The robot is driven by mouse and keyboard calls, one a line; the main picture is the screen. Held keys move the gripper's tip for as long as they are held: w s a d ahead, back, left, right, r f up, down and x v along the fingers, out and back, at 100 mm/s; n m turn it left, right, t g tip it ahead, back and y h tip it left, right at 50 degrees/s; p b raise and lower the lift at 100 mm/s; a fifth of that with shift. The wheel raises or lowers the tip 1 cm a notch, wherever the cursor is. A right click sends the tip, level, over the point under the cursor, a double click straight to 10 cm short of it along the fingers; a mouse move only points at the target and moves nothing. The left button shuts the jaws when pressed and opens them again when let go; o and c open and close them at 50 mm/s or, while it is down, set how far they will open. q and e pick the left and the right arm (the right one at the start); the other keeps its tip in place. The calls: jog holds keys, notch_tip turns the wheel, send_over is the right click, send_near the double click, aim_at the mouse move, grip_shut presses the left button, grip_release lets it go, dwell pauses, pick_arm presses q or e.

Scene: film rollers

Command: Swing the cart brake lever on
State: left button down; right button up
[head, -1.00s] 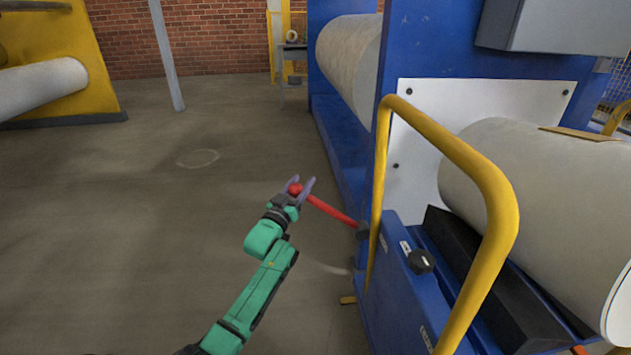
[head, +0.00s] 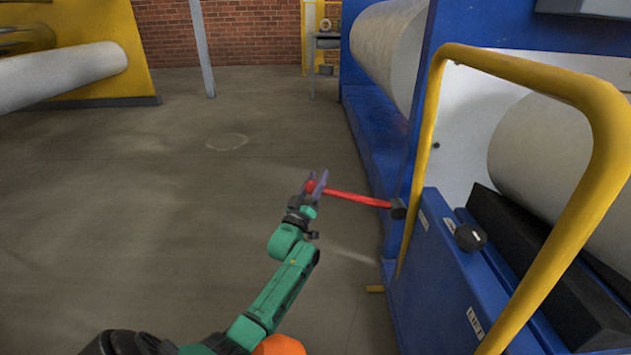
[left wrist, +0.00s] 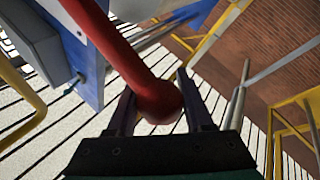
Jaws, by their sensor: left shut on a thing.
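The red brake lever (head: 352,196) sticks out to the left from a dark pivot (head: 398,209) on the side of the blue cart (head: 432,270). It lies close to level in the head view. My left gripper (head: 316,184) is shut on the red ball knob at the lever's free end. In the left wrist view the knob (left wrist: 158,102) sits between the two dark fingers (left wrist: 160,104), with the red shaft running up and left. My right gripper is not in view.
A yellow handle bar (head: 560,80) arches over the cart beside a black knob (head: 470,237). A white roll (head: 540,150) rests on the cart's black cradle (head: 520,225). A blue machine (head: 372,140) stands behind. Open floor (head: 150,230) lies to the left.

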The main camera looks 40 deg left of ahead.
pick_arm(q)
jog(key=shift+f, duration=0.4)
jog(key=shift+c, duration=1.5)
grip_release()
jog(key=shift+r, duration=0.1)
jog(key=shift+s, duration=0.15)
jog(key=p+v, duration=0.3)
jog(key=v, duration=1.1)
jog(key=shift+s, duration=0.2)
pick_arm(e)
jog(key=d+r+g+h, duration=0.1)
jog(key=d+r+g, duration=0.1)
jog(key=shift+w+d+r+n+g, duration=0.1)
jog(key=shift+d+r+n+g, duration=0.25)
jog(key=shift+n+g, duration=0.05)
